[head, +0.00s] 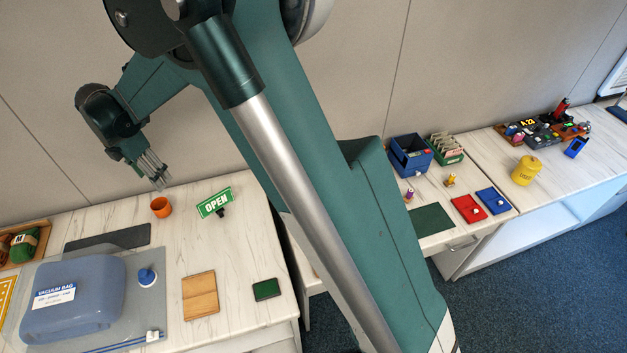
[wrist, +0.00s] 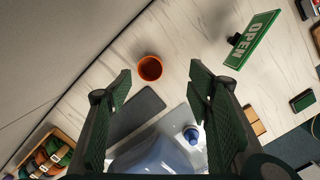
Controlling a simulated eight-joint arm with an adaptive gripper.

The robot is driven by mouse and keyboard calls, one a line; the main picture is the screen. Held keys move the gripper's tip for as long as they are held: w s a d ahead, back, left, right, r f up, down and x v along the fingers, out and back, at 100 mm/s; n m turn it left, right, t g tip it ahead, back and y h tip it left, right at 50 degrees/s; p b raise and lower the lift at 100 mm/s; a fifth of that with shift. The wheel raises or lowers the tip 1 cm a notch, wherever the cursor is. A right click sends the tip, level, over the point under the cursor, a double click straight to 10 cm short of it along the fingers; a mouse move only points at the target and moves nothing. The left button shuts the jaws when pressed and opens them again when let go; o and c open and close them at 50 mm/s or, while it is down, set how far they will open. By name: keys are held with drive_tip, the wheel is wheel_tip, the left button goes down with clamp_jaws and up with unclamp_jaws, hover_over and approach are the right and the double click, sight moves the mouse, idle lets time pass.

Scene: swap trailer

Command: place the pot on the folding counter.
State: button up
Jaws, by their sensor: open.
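An orange pot (head: 161,207) stands upright on the left pale marbled counter (head: 235,285), near the back wall. It also shows in the wrist view (wrist: 150,68), where its dark round opening faces the camera. My gripper (head: 156,180) is above the pot, pointing down. In the wrist view my gripper (wrist: 161,80) is open and empty, with the pot beyond and between its fingertips. More pale marbled surface shows on the middle counter (head: 460,228) and the right one (head: 500,150). I cannot tell which is the folding counter.
A green OPEN sign (head: 215,202) stands just right of the pot. A dark mat (head: 108,237), a blue vacuum bag (head: 85,275) and a wooden block (head: 200,296) lie in front. A yellow canister (head: 525,171) stands on the right.

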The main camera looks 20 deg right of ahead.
drive_tip(key=s+d+r+m+t, duration=0.1)
drive_tip(key=s+d+r+m, duration=0.4)
drive_tip(key=d, duration=0.5)
drive_tip(key=s+d+r+m+t+y, duration=0.1)
drive_tip(key=s+d+r+m, duration=0.1)
drive_tip(key=d+r+m, duration=0.5)
drive_tip(key=s+d+r+m, duration=0.1)
drive_tip(key=s+d+r, duration=0.35)
drive_tip(key=d, duration=0.75)
drive_tip(key=s+d+f+m+t, duration=0.1)
drive_tip(key=s+d+m+t, duration=0.2)
drive_tip(key=s+d+m, duration=1.1)
drive_tip(key=s+d, duration=0.6)
drive_tip(key=s, duration=0.1)
drive_tip(key=shift+s+f+m+t+h, duration=0.25)
drive_tip(key=shift+m+t+h, duration=0.05)
drive_tip(key=shift+t, duration=0.1)
drive_tip(key=shift+o, duration=0.5)
